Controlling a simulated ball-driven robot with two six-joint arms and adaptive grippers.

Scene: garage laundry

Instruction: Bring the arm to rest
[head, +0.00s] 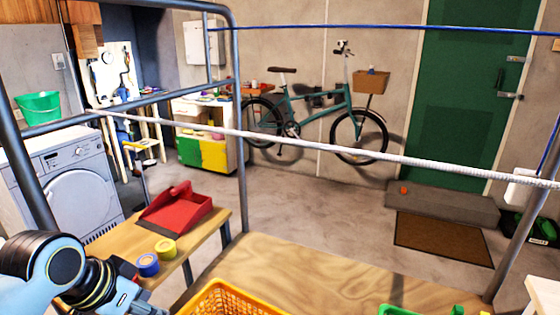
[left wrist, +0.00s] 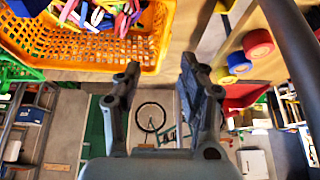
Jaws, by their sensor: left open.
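My left arm (head: 65,270) comes in at the lower left of the head view, and its gripper is partly cut off by the bottom edge there. In the left wrist view my left gripper (left wrist: 160,72) has its two fingers apart, with nothing between them. An orange basket (left wrist: 125,50) with colourful pegs in it lies beyond the fingertips, up and to the left. The basket (head: 235,298) also shows at the bottom of the head view. I cannot tell whether a finger touches it. My right gripper is in neither view.
A wooden bench (head: 110,240) holds a red dustpan (head: 177,212), a blue roll (head: 148,265) and a yellow roll (head: 166,249). A metal frame (head: 240,120) and a white line (head: 300,145) cross the space ahead. A washing machine (head: 75,180) stands left. Middle floor is clear.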

